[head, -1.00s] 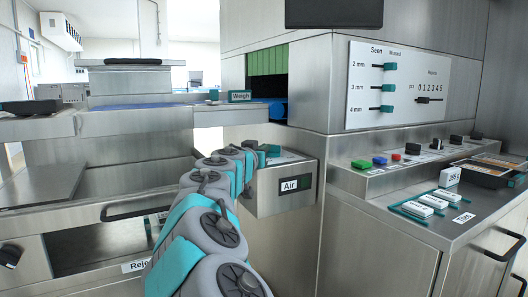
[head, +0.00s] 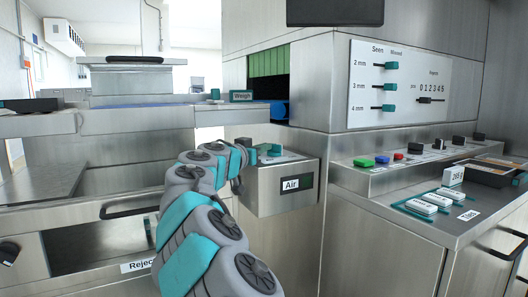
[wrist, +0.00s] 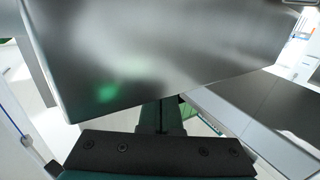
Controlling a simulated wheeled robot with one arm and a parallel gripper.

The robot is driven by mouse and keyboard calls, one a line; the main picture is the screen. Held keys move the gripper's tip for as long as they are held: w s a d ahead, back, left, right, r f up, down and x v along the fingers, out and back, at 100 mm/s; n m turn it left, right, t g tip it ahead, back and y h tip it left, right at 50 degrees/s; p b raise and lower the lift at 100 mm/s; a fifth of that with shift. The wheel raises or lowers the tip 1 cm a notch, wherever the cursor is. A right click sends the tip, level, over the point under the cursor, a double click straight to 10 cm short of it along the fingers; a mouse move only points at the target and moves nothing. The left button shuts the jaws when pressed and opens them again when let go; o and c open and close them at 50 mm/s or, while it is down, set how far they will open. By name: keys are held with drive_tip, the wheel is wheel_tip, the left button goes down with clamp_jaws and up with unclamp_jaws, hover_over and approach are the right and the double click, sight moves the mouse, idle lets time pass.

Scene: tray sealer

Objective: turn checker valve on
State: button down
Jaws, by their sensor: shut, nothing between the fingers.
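No part is clearly readable as the checker valve. A grey box labelled Air (head: 285,198) juts from the machine at the centre of the head view, with small teal and dark parts (head: 270,151) on its top. My arm reaches up to the left side of this box, and its far end is partly hidden behind its own links. In the wrist view my gripper (wrist: 160,118) is shut and empty, its dark fingers pointing at a large dark grey panel (wrist: 160,50) with a soft green reflection. I cannot tell whether the fingers touch it.
A sloped console (head: 400,175) with coloured buttons stands at right, above a counter holding a teal-edged rack of white blocks. A white board (head: 400,85) with teal sliders hangs above. A drawer with a black handle (head: 130,208) is at left.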

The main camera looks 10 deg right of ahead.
drive_tip(key=shift+w+a+m+g+h, duration=0.2)
drive_tip(key=shift+w+m+g+h, duration=0.1)
drive_tip(key=shift+m+g+h, duration=0.7)
drive_tip(key=shift+g+h, duration=0.1)
drive_tip(key=shift+w+a+b, duration=0.15)
drive_tip(key=shift+w+b, duration=0.3)
drive_tip(key=shift+w, duration=0.4)
